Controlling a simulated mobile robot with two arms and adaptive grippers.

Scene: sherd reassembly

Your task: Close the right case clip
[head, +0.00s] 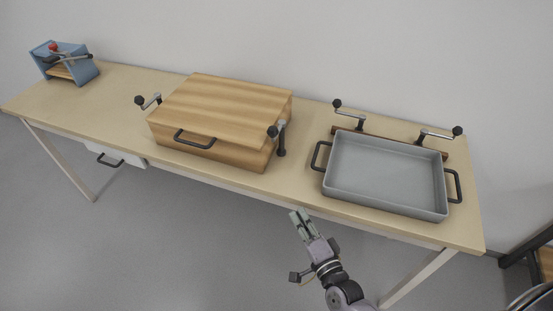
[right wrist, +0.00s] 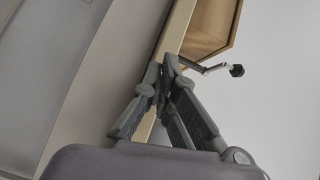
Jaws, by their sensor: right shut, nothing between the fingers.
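The wooden case (head: 225,105) stands on the table with its lid down and a dark handle on its front. The right case clip (head: 280,138) is a metal lever with a black knob at the case's right side. I cannot tell whether it is latched. It also shows in the right wrist view (right wrist: 210,69), beside the case (right wrist: 212,25). The left case clip (head: 150,101) is at the other side. My right gripper (head: 299,216) is shut and empty in front of the table edge, apart from the clip. In the right wrist view its fingertips (right wrist: 166,68) meet. My left gripper is not in view.
A grey tray (head: 345,192) with dark side handles sits on the right of the table (head: 300,165), with two lever clamps (head: 440,133) behind it. A blue stand (head: 84,72) is at the far left. Bare tabletop lies between case and tray.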

